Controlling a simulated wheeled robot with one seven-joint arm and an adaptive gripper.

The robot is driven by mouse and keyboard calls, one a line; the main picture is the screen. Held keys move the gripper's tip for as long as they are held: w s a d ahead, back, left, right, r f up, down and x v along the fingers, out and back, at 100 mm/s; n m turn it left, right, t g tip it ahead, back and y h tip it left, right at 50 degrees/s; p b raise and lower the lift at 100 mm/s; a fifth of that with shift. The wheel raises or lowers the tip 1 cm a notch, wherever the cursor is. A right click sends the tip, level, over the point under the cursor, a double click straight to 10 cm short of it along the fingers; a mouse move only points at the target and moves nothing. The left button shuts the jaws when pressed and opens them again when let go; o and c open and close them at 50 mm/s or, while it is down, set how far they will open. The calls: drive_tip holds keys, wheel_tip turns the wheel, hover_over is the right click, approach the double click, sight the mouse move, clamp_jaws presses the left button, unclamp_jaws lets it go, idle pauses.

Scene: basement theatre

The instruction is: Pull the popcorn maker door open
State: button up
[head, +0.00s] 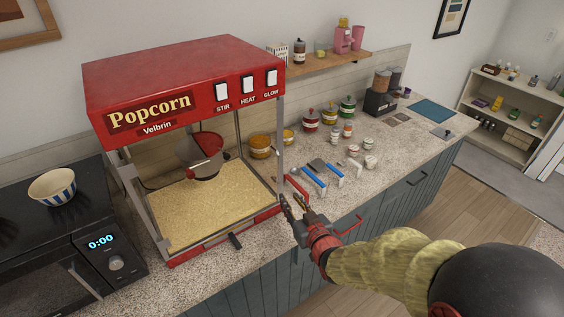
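The popcorn maker (180,85) stands on the counter at the left, with a red top and a red base. Popcorn (210,215) fills its floor, and a kettle (200,155) hangs inside. Its front looks clear or open; I cannot tell where the door pane is.
A microwave (70,270) with a striped bowl (52,187) on it is at the left. Floor is clear at the right.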

drive_tip(key=t+y, duration=0.1)
drive_tip(key=t, duration=0.1)
approach(279, 170)
drive_tip(key=w, duration=0.3)
drive_tip(key=x, duration=0.4)
drive_tip(key=a+x, duration=0.1)
drive_tip(key=x, duration=0.2)
drive_tip(key=shift+w+a, duration=0.15)
drive_tip(key=c, duration=0.3)
clamp_jaws()
